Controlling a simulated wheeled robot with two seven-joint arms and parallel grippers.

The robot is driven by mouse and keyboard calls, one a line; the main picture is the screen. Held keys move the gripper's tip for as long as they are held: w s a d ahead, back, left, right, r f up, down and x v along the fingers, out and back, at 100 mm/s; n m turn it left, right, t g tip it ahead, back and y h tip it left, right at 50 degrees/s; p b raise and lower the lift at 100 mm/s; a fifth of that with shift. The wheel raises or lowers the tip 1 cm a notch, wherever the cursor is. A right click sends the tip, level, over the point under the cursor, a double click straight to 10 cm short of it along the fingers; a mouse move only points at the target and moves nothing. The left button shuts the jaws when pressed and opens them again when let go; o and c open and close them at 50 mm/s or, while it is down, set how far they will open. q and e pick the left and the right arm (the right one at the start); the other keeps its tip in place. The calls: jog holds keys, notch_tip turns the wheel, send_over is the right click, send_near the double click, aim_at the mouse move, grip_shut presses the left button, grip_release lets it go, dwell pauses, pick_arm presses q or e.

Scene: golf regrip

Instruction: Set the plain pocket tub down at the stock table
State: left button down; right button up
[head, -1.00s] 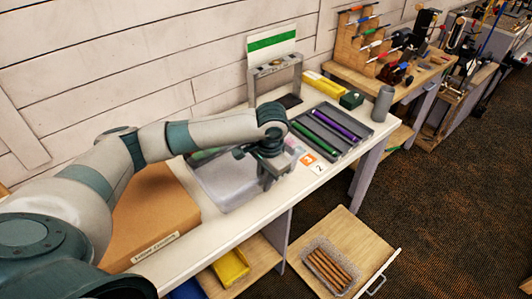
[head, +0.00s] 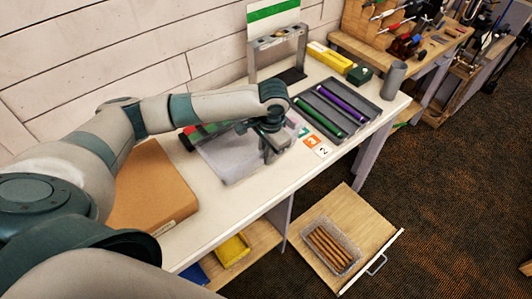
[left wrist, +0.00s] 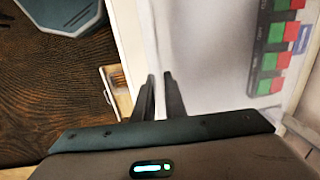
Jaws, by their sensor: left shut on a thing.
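My left gripper (head: 270,150) is shut on the near right wall of a plain, see-through greyish tub (head: 228,160). The tub is over the left-middle part of the white table (head: 215,210). I cannot tell if its base touches the top. In the left wrist view, the fingers (left wrist: 160,90) close together on the tub's wall, and the pale tub (left wrist: 210,50) fills the area to their right. My right gripper is not in view.
A red-and-green strip (head: 195,135) lies behind the tub. A cardboard box (head: 150,190) stands left. Number cards (head: 312,141) and a grey tray (head: 345,105) with green and purple grips lie right. An open drawer (head: 365,215) holds a basket of brown sticks (head: 330,248).

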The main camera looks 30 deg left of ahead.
pick_arm(q)
jog(key=shift+s+f, duration=0.1)
jog(key=shift+f, duration=3.45)
jog(key=shift+f+p, duration=0.4)
jog(key=c, duration=1.7)
grip_release()
